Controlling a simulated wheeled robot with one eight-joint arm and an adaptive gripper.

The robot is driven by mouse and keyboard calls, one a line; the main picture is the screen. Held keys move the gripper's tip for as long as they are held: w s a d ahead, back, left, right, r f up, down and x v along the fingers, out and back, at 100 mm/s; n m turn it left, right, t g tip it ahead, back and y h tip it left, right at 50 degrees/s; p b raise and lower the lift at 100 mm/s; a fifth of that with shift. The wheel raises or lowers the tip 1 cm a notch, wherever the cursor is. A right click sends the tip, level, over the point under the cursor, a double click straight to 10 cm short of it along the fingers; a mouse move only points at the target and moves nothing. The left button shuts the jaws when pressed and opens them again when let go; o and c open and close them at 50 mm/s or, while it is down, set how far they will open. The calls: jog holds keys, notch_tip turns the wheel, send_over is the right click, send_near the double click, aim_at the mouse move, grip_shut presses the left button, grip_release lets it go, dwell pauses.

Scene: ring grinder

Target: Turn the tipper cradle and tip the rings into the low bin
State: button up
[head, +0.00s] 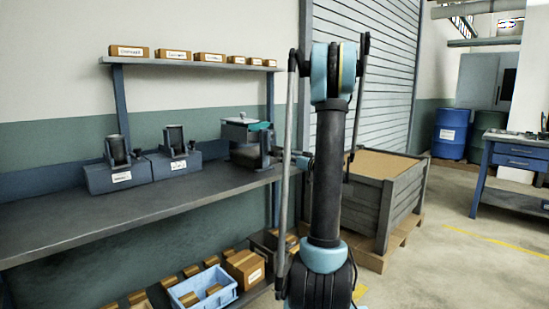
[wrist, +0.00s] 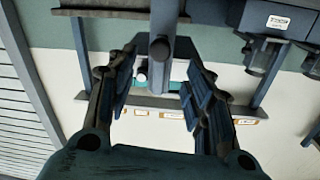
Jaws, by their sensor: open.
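The tipper cradle (head: 245,135) is a dark stand with a light grey tray-like top at the right end of the bench. My gripper (head: 297,160) is beside its right side, partly hidden by my arm. In the wrist view, which looks upside down, my gripper (wrist: 160,72) is open. A grey post with a round knob (wrist: 159,49) shows between its two fingers, with a gap visible on each side. I cannot see rings in the cradle. A dark bin (head: 262,243) stands low under the bench's right end, partly hidden by my arm; I cannot tell if it is the low bin.
Two blue-grey stands (head: 172,155) sit further left on the bench (head: 110,208). A shelf (head: 190,64) with small boxes runs above. A blue crate (head: 203,288) and cartons lie below. A large grey crate (head: 395,205) stands right on a pallet.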

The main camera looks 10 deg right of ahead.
aim_at(276, 154)
jog(key=x, duration=0.9)
jog(key=shift+w+a, duration=0.15)
jog(key=shift+w, duration=0.1)
jog(key=shift+c, duration=0.2)
grip_shut()
